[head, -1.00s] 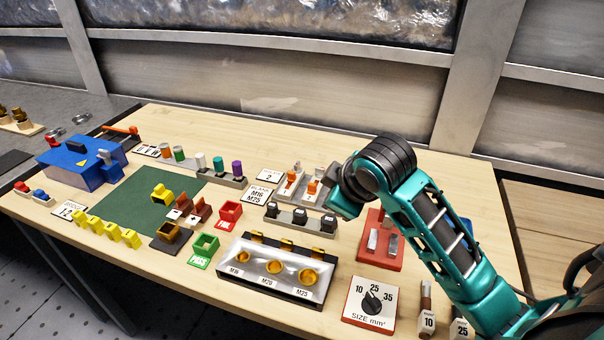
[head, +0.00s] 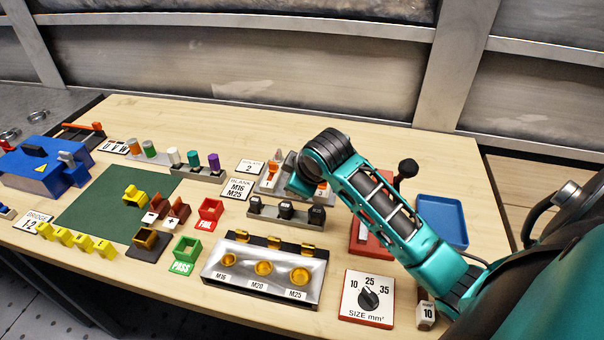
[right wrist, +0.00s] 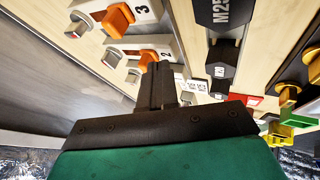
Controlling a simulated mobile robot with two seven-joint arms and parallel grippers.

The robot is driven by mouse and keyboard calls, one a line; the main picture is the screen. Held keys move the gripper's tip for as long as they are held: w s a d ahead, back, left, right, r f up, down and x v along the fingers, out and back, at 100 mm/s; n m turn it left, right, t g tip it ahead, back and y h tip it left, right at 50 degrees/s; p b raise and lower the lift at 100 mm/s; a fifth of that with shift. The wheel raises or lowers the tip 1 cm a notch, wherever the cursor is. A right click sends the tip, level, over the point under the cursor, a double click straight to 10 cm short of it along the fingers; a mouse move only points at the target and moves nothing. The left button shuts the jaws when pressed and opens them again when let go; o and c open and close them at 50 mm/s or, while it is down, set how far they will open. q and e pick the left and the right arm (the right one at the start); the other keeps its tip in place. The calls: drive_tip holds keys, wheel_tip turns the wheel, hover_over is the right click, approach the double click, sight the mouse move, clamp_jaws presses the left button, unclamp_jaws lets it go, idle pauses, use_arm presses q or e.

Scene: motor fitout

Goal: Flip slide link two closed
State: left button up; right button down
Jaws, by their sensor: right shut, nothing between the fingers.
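Slide link two (right wrist: 148,59) is an orange block on a white base marked 2 in the right wrist view, with a grey metal piece beside it. Link three (right wrist: 118,18) is a similar orange block nearer that view's top edge. In the head view, link one (head: 270,181) and link three (head: 323,190) show either side of my right gripper, which covers link two. My right gripper (right wrist: 160,72) is shut and empty, its tips right at link two's orange block; I cannot tell whether they touch. My left gripper is out of view.
A card marked 2 (head: 251,168) lies left of the links. A row of black blank plugs (head: 286,210) stands just in front. A black-knobbed lever (head: 406,170) and a blue tray (head: 442,222) are to the right.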

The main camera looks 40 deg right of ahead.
drive_tip(key=shift+w+f, duration=0.3)
drive_tip(key=shift+f, duration=0.05)
drive_tip(key=shift+w+d, duration=0.1)
drive_tip(key=shift+d, duration=0.05)
